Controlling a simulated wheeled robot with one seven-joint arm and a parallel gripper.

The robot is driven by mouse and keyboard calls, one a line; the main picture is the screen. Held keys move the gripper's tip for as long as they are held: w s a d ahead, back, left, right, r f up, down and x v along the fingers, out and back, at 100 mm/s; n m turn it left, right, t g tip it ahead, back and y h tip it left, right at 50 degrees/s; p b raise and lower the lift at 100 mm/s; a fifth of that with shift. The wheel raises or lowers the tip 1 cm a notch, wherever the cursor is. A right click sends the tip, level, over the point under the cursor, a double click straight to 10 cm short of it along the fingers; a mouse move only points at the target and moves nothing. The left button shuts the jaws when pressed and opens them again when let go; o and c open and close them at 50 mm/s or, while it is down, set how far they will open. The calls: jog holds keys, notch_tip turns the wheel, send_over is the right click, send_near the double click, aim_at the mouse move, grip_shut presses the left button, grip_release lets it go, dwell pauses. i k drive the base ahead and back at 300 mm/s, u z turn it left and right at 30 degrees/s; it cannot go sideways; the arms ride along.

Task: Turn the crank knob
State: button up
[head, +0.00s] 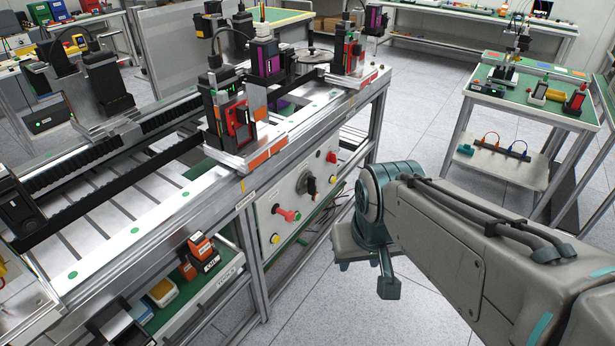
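A light control panel (297,203) is set in the front of the metal workbench frame. On it a black knob (309,185) sits on a round dial. A red-tipped handle (288,215) sticks out lower left of it. I cannot tell for sure which of these two is the crank knob. My gripper (372,262) is at the end of my arm, right of the panel and apart from it. It points downward over the floor, and its fingertips are not clearly shown, so I cannot tell whether it is open.
The panel also has a red button (331,157) and yellow buttons (275,239). Machine modules stand on the workbench rail above. A shelf (190,310) with small boxes is below left. A green-topped cart (530,95) stands at right. The tiled floor (430,110) between is clear.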

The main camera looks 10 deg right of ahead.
aim_at(306, 182)
jog(key=u, duration=0.3)
jog(key=i, duration=1)
jog(key=z, duration=0.55)
